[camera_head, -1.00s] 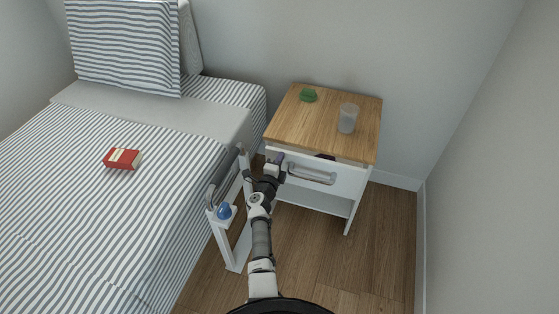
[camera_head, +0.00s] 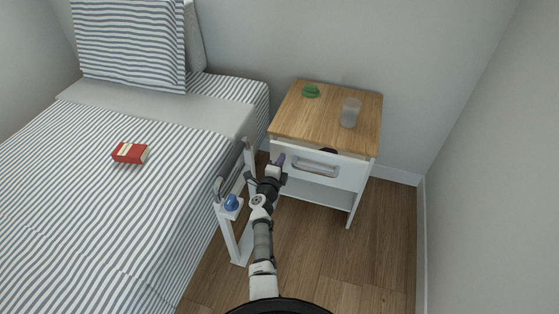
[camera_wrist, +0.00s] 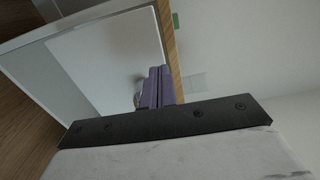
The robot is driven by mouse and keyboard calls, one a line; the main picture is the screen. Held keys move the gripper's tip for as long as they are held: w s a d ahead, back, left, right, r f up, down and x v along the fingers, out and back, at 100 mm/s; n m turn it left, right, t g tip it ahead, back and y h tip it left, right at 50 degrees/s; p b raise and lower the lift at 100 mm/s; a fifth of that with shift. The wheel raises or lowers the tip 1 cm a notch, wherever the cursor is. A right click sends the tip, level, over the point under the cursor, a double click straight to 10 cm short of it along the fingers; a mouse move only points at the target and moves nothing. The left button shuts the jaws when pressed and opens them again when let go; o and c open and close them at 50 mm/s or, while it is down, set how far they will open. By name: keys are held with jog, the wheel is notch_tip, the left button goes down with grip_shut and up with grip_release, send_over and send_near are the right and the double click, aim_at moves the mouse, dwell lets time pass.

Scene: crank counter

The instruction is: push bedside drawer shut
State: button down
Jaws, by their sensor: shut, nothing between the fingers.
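The bedside drawer (camera_head: 345,174) has a white front with a grey bar handle (camera_head: 315,169). It sits under the wooden top of the nightstand (camera_head: 330,125) and is slightly open, with a dark item showing in the gap above its front. My gripper (camera_head: 281,160) is at the left end of the drawer front, its fingers shut and empty. In the wrist view the purple fingertips (camera_wrist: 158,85) are together in front of the white drawer front (camera_wrist: 100,60). I cannot tell if they touch it. The handle is mostly hidden behind them there.
A green object (camera_head: 311,91) and a clear cup (camera_head: 350,113) stand on the nightstand top. A white bed rail (camera_head: 232,215) with a blue item stands left of my arm, beside the striped bed (camera_head: 120,190) with a red book (camera_head: 130,153). Floor is free at right.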

jog(key=p+v, duration=0.2)
jog(key=v, duration=0.7)
jog(key=shift+s, duration=0.2)
jog(key=c, duration=2)
grip_release()
jog(key=shift+s+a, duration=0.1)
jog(key=shift+s, duration=0.05)
jog(key=shift+c, duration=0.2)
jog(key=o, duration=0.5)
jog(key=shift+h, duration=0.3)
jog(key=shift+o, duration=1)
jog(key=shift+r+m+h+b, duration=0.1)
jog(key=shift+m+h+b, duration=0.2)
jog(key=shift+m, duration=0.1)
jog(key=shift+o, duration=0.2)
jog(key=shift+s+d+r+m+h+b, duration=0.15)
jog(key=shift+d+m+h+b, duration=0.15)
jog(key=shift+h, duration=0.2)
jog(key=shift+w+d+r+m+h+b, duration=0.1)
jog(key=shift+d+r+m+h+b, duration=0.15)
jog(key=shift+h, duration=0.25)
jog(key=m+g+h+b, duration=0.2)
jog(key=m+h+b, duration=0.2)
jog(key=b, duration=0.2)
send_near(314, 172)
jog(key=shift+n, duration=0.25)
jog(key=x, duration=1)
jog(key=shift+w+d+f, duration=0.15)
jog(key=shift+w+f, duration=0.15)
jog(key=shift+w, duration=0.05)
